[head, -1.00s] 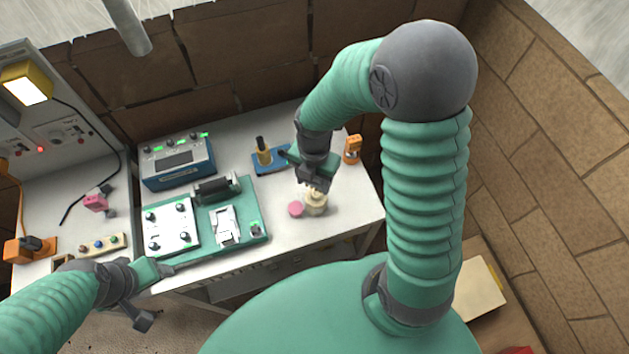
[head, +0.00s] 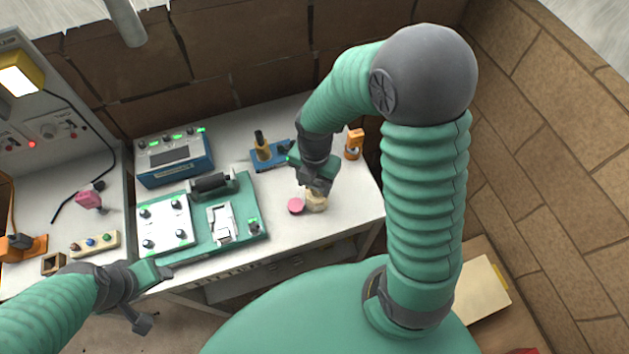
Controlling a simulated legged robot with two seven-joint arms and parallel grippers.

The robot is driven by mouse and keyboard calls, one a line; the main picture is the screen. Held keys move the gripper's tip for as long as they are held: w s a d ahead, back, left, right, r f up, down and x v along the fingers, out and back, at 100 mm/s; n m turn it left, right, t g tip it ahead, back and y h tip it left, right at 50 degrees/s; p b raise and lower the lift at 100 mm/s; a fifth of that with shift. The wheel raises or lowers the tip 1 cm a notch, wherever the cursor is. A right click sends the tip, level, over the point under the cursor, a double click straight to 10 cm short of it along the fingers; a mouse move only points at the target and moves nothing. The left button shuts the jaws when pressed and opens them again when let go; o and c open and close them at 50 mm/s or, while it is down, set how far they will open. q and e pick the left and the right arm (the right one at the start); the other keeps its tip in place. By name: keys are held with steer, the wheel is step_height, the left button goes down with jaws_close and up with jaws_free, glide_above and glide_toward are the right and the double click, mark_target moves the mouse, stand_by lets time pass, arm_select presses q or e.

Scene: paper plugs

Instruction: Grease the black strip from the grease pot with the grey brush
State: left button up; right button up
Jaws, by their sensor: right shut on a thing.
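A cream grease pot (head: 316,201) stands open on the white bench near its front right. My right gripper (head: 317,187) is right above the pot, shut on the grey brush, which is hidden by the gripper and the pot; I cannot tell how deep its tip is. A dark cylindrical bar (head: 211,183) lies along the back of the green board (head: 190,253); I cannot tell whether it is the black strip. My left gripper (head: 150,297) is open and empty at the bench's front left edge.
A pink disc (head: 296,206) lies just left of the pot. A blue stand (head: 268,158) and an orange-topped item (head: 354,144) are behind. A blue meter box (head: 174,159) is back left. Bench around the pot's front is clear.

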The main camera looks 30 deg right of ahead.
mark_target(315, 185)
steer(key=shift+d+f, duration=0.15)
steer(key=shift+f, duration=0.3)
steer(key=shift+s, duration=0.1)
stand_by(1.6)
step_height(315, 185, up, 3)
steer(key=p, duration=0.3)
steer(key=shift+f, duration=0.1)
step_height(315, 185, up, 4)
steer(key=p, duration=0.5)
stand_by(0.3)
